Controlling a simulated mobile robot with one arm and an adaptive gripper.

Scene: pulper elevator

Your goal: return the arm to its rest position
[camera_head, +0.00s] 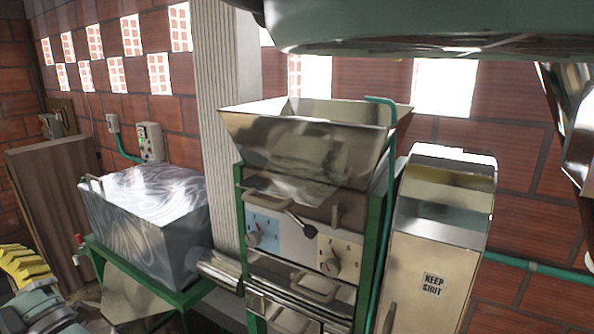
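No gripper fingers can be made out in this view. A large grey-green rounded body crosses the top right, very close to the camera, and looks like a link of my arm. A similar grey-green part (45,310) is cut off at the lower left corner, beside a yellow ribbed piece (25,265). I cannot tell for sure what these two pieces are. My arm's full pose is out of view.
A metal hopper machine (300,150) with dials on a green frame stands in the middle. Right of it is a metal housing (435,240) marked "KEEP SHUT". A metal tank (150,215) stands left on a green stand. A pale column (222,110) stands behind.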

